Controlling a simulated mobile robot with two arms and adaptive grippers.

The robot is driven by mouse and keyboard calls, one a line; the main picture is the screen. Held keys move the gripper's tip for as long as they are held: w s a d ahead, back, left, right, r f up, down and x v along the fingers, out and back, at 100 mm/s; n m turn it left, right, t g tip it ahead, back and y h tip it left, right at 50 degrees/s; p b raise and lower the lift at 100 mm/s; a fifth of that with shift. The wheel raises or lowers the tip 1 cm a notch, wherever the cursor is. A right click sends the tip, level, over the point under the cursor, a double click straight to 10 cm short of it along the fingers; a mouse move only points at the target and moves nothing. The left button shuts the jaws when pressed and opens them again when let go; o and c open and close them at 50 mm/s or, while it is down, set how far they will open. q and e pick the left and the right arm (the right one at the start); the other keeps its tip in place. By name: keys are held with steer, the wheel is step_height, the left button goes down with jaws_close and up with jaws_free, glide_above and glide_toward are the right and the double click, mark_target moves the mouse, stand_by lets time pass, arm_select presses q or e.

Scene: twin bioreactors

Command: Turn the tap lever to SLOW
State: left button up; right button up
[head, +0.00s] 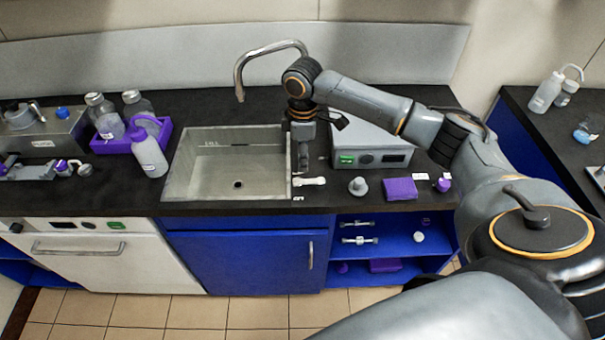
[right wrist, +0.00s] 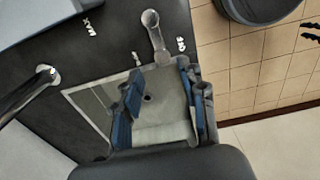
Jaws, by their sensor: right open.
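The tap lever (head: 309,181) is a short pale handle on the black counter by the sink's front right corner, pointing right in the head view. It also shows in the right wrist view (right wrist: 152,32), beyond my fingertips, with its round end away from the sink. A label reading OFF (right wrist: 181,44) lies beside it near the counter's front edge, and a MAX label (right wrist: 90,27) lies farther back. A smaller mark between them is unreadable. My right gripper (right wrist: 163,100) is open and empty, pointing down near the sink's right rim, apart from the lever. My left gripper is out of view.
The steel sink (head: 181,185) with its curved spout (head: 239,75) is left of my right gripper. A grey instrument box (head: 345,147) stands close on the right. A grey knobbed piece (head: 358,187) and a purple block (head: 400,189) sit along the front edge.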

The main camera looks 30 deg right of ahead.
mark_target(303, 181)
step_height(303, 181, down, 8)
steer(key=shift+f+p, duration=0.2)
steer(key=shift+p, duration=0.35)
jaws_close()
